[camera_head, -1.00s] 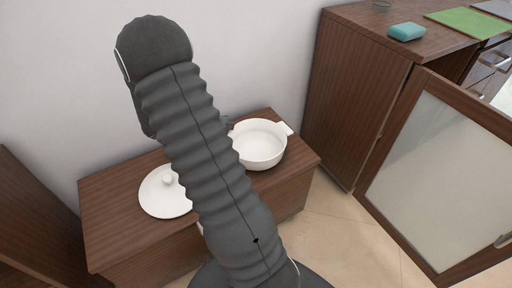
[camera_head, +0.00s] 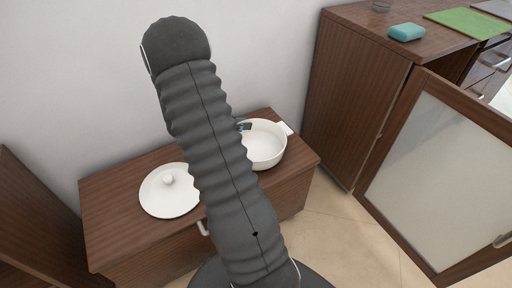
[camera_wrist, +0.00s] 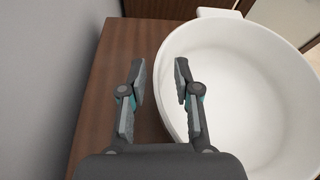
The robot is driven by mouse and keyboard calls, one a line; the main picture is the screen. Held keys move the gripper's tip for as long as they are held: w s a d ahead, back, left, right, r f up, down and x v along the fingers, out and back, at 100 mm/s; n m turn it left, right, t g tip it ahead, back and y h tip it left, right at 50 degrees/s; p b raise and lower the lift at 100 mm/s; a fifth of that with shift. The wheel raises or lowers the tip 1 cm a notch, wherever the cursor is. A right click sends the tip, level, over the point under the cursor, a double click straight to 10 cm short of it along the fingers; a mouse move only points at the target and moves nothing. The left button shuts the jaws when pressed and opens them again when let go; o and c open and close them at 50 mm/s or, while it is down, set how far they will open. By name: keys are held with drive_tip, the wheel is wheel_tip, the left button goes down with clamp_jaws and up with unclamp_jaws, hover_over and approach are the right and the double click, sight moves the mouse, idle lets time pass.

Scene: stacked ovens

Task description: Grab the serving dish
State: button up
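The serving dish (camera_head: 266,146) is a round white pot with tab handles, standing without a lid on a low brown wooden cabinet. It fills the right of the wrist view (camera_wrist: 250,95), with one tab handle (camera_wrist: 219,13) at the top. My gripper (camera_wrist: 160,72) is open and empty. Its right finger overlaps the dish's left rim in the picture, and its left finger is over the bare wood outside. I cannot tell how high the fingers are above the rim. In the head view my arm hides most of the gripper; a small part shows at the dish's left edge.
A white round lid with a knob (camera_head: 170,191) lies on the low cabinet (camera_head: 110,205) left of the dish. A wall stands behind. A taller cabinet (camera_head: 350,110) is at right, with its glass-paned door (camera_head: 430,175) open. A teal object (camera_head: 407,32) sits on top.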

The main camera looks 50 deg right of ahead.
clamp_jaws()
drive_tip(key=shift+r, duration=0.1)
